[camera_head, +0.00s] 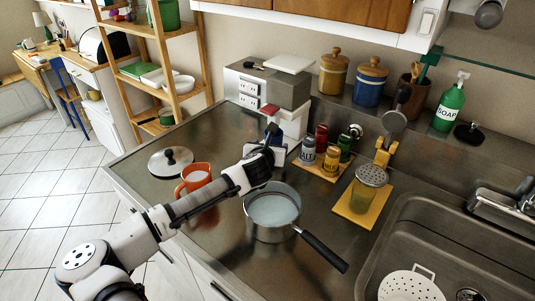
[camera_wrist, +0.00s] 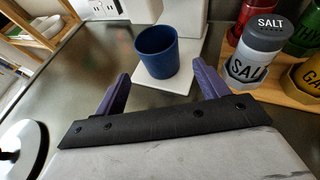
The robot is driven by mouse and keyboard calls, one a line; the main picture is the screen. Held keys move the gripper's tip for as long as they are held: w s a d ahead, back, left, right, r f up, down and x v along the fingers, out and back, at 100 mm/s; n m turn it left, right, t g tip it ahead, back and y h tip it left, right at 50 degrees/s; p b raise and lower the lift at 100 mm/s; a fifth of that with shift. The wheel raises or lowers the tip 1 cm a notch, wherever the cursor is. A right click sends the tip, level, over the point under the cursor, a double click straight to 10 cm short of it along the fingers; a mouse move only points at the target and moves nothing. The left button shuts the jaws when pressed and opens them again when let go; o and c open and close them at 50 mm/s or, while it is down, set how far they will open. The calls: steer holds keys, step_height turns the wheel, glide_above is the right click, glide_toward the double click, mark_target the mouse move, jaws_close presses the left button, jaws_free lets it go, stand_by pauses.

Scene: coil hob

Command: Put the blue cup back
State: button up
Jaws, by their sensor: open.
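The blue cup (camera_wrist: 157,52) stands upright on a white square plate (camera_wrist: 171,84) in the wrist view. My gripper (camera_wrist: 161,76) is open and empty, its two purple fingers spread to the left and right on the near side of the cup. The cup lies ahead of the gap between the fingers, and I see no contact. In the head view my gripper (camera_head: 268,147) is low in front of the white-based grey appliance (camera_head: 292,121). It largely hides the plate and cup there.
Salt and other spice shakers (camera_wrist: 262,49) stand on a wooden board close right of my gripper. A pot (camera_head: 272,212) with a black handle, an orange mug (camera_head: 196,177) and a lid (camera_head: 170,161) lie around my arm. The sink (camera_head: 450,245) is at right.

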steer(key=shift+b+v, duration=0.35)
steer(key=shift+v, duration=1.8)
